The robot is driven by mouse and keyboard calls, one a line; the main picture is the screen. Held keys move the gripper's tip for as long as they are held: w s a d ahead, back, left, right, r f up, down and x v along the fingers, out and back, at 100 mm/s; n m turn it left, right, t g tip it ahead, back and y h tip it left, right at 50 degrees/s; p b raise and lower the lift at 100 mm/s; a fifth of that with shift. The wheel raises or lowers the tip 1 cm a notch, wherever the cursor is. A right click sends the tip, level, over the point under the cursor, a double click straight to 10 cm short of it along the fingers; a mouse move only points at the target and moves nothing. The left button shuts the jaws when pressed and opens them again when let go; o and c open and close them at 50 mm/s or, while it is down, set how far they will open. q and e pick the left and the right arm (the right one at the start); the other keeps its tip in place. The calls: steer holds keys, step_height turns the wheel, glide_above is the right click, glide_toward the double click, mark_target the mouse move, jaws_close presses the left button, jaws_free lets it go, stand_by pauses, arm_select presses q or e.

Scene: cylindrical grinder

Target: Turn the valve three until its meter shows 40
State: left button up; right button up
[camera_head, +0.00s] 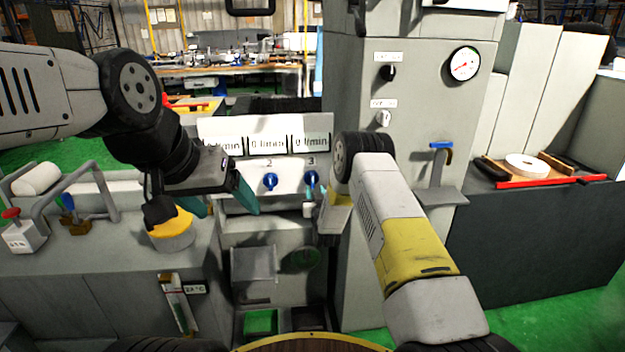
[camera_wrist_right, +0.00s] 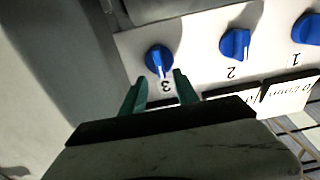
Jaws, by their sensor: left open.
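Valve three is a blue knob (camera_head: 312,178) on a pale panel, under the label 3; it also shows in the right wrist view (camera_wrist_right: 158,57), its white pointer towards its label. Its meter (camera_head: 312,143) is the rightmost of three white displays; it reads in l/min, apparently 0, but the digit is blurred. My right gripper (camera_wrist_right: 160,82) has its two green fingers apart, tips just short of knob three, one on each side. I cannot tell whether they touch it. My left gripper (camera_head: 224,202) is open and empty, left of the knobs.
Valve two (camera_head: 270,181) is a similar blue knob left of valve three; valve one (camera_wrist_right: 307,28) shows in the right wrist view. A tall grey cabinet (camera_head: 405,75) with a round gauge (camera_head: 463,64) stands right of the panel. A yellow-topped cylinder (camera_head: 172,232) stands below my left gripper.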

mark_target(313, 181)
steer(key=w, duration=0.5)
steer(key=w+a, duration=0.1)
steer(key=w, duration=0.1)
steer(key=shift+w, duration=0.25)
jaws_close()
